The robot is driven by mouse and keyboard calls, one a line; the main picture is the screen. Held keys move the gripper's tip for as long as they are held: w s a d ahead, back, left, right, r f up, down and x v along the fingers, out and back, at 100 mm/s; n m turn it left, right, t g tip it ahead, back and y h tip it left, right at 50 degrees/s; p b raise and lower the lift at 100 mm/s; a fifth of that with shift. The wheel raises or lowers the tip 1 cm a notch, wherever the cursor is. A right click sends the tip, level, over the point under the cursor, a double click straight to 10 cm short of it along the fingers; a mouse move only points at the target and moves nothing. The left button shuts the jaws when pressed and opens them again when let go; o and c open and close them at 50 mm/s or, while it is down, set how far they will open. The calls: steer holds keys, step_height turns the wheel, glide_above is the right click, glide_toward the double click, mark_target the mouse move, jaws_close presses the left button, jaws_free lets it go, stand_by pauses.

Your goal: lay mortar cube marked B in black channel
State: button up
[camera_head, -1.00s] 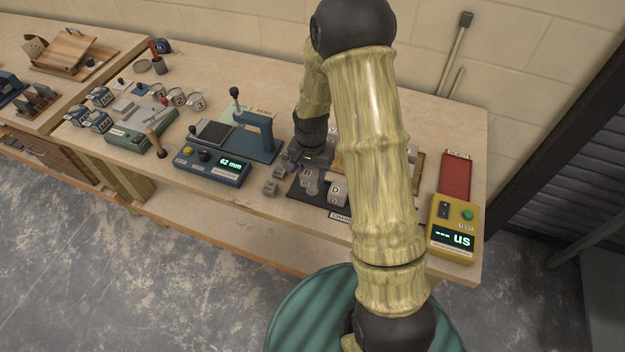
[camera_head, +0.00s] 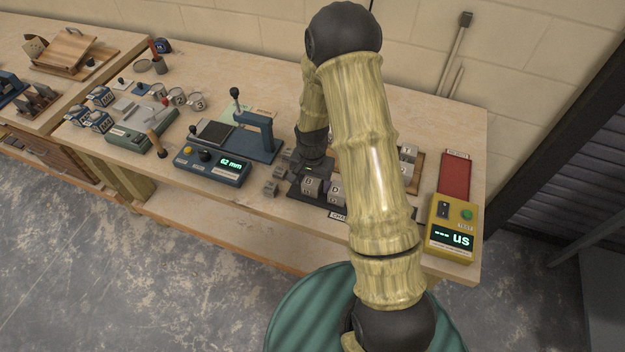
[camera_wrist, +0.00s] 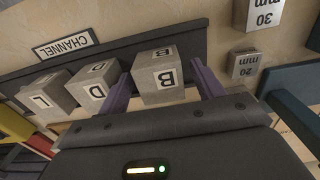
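The mortar cube marked B (camera_wrist: 157,77) stands in the black channel (camera_wrist: 140,44), in a row with cube D (camera_wrist: 93,86) and cube L (camera_wrist: 46,97). In the head view, cube B (camera_head: 311,187) is at the left of cube D (camera_head: 336,192). My gripper (camera_wrist: 160,68) has its two purple fingers on either side of cube B, with narrow gaps visible on both sides, so it looks open around the cube. In the head view, my gripper (camera_head: 312,163) is just behind cube B and its fingers are mostly hidden.
Small grey spacer blocks (camera_head: 270,188) stand left of the channel. A blue gauge with a 62 mm display (camera_head: 213,166) is farther left. A yellow tester (camera_head: 453,230) and red pad (camera_head: 455,175) are at the right. A board with more cubes (camera_head: 418,172) is partly behind my arm.

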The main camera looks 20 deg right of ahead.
mark_target(312, 182)
step_height(312, 182, up, 12)
steer(key=b, duration=0.1)
steer(key=shift+r+b, duration=0.15)
steer(key=shift+b, duration=0.25)
stand_by(0.3)
steer(key=shift+s, duration=0.1)
stand_by(0.3)
steer(key=s+r+n+t, duration=0.1)
steer(key=s+r+n, duration=0.2)
steer(key=s, duration=0.4)
steer(key=s+r+n+t, duration=0.1)
steer(key=s+r+n, duration=0.2)
steer(key=s, duration=0.4)
steer(key=shift+s+n+t, duration=0.15)
steer(key=shift+n+t, duration=0.15)
steer(key=shift+n, duration=0.3)
